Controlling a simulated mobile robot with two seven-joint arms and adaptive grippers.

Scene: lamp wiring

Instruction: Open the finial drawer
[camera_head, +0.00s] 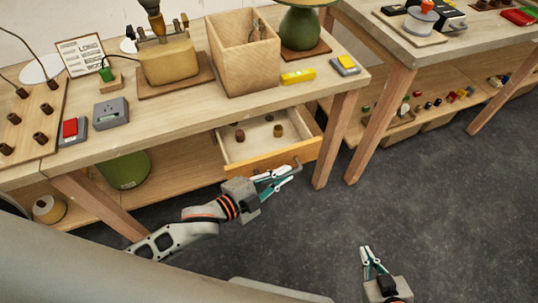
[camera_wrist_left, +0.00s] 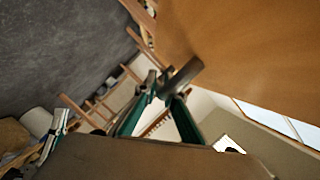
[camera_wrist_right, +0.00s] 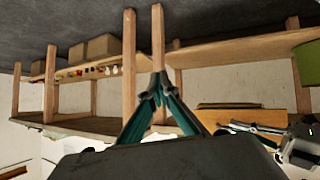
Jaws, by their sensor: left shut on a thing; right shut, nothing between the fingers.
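The finial drawer (camera_head: 276,157) stands pulled out below the front edge of the left workbench. Its pale inside shows, with several small brown and tan finials (camera_head: 278,130) in it. My left gripper (camera_head: 284,174) is at the drawer's front, shut on its grey bar handle (camera_head: 297,167). In the left wrist view the handle (camera_wrist_left: 184,74) lies at the fingertips, beside the wooden drawer front (camera_wrist_left: 245,45). My right gripper (camera_head: 367,257) is shut and empty over the floor, apart from the drawer. Its closed fingertips show in the right wrist view (camera_wrist_right: 160,84).
The workbench top (camera_head: 190,118) holds a wooden box (camera_head: 243,60), a lamp base (camera_head: 168,60), a green vase (camera_head: 300,27) and a yellow block (camera_head: 298,77). A bench leg (camera_head: 335,140) stands right of the drawer. The grey floor (camera_head: 440,190) is clear.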

